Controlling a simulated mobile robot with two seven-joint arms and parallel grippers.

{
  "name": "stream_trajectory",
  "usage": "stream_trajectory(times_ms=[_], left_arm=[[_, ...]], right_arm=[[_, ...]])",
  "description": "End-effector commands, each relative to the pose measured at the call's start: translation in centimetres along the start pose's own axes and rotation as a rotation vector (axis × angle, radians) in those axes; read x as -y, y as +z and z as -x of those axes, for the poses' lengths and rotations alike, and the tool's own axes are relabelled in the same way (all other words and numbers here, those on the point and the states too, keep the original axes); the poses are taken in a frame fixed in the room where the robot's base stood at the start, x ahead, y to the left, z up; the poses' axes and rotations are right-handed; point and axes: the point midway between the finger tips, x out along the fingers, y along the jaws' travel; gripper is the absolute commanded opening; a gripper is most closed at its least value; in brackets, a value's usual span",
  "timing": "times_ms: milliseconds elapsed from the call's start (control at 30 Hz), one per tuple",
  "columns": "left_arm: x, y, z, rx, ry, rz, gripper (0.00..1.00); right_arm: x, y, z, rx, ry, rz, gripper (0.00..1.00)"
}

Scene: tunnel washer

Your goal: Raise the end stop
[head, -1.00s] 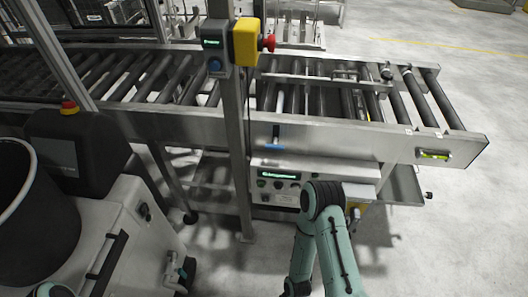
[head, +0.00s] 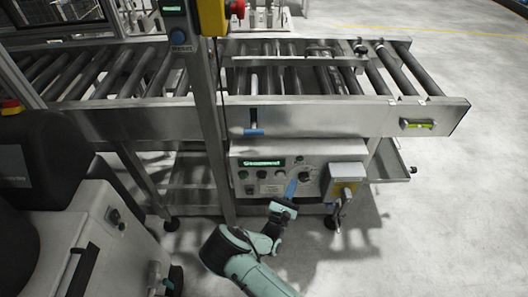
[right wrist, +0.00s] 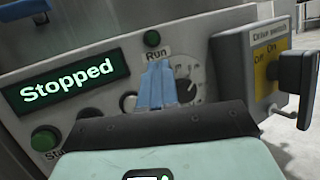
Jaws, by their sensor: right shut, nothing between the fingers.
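My right gripper (head: 291,188) has blue fingers, shut and empty, in front of the control panel (head: 240,180) below the roller conveyor. In the right wrist view its fingers (right wrist: 157,85) overlap a round dial (right wrist: 188,80) and partly hide it; I cannot tell whether they touch it. The panel display (right wrist: 66,82) reads "Stopped". A lever with a blue handle (head: 254,132) hangs on the conveyor's front side. A metal bar (head: 300,61) lies across the rollers near the right end; I cannot tell whether it is the end stop. My left gripper is out of view.
A drive switch box (head: 346,180) with a dark handle is right of the panel. A post (head: 208,120) with a yellow box (head: 211,17) and red button stands left of it. A grey machine (head: 70,215) fills the lower left. The floor at right is clear.

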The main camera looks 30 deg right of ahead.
Motion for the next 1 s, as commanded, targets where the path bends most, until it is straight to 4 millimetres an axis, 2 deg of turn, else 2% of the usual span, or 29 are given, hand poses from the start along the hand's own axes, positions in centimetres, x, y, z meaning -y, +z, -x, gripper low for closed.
stream_trajectory(times_ms=[33, 100, 200, 267, 400, 733, 867, 1000], left_arm=[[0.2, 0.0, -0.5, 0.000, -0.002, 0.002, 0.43], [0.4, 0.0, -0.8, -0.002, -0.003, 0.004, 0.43], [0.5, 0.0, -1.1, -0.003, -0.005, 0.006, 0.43], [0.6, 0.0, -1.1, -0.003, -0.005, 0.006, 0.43], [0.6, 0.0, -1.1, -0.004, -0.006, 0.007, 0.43], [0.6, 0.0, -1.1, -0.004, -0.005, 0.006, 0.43], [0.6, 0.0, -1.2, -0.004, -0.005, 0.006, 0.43], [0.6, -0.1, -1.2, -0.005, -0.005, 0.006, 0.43]], right_arm=[[-3.1, 0.9, 0.1, 0.058, 0.109, -0.018, 0.00], [-6.3, 2.4, 0.3, 0.125, 0.229, -0.040, 0.00], [-9.3, 3.9, 0.9, 0.189, 0.344, -0.065, 0.00], [-10.3, 4.4, 1.2, 0.211, 0.384, -0.073, 0.00], [-11.2, 4.9, 1.4, 0.227, 0.416, -0.080, 0.00], [-11.2, 4.9, 1.0, 0.226, 0.411, -0.080, 0.00], [-11.7, 5.3, -0.3, 0.227, 0.410, -0.080, 0.00], [-12.7, 5.9, -2.7, 0.228, 0.409, -0.082, 0.00]])
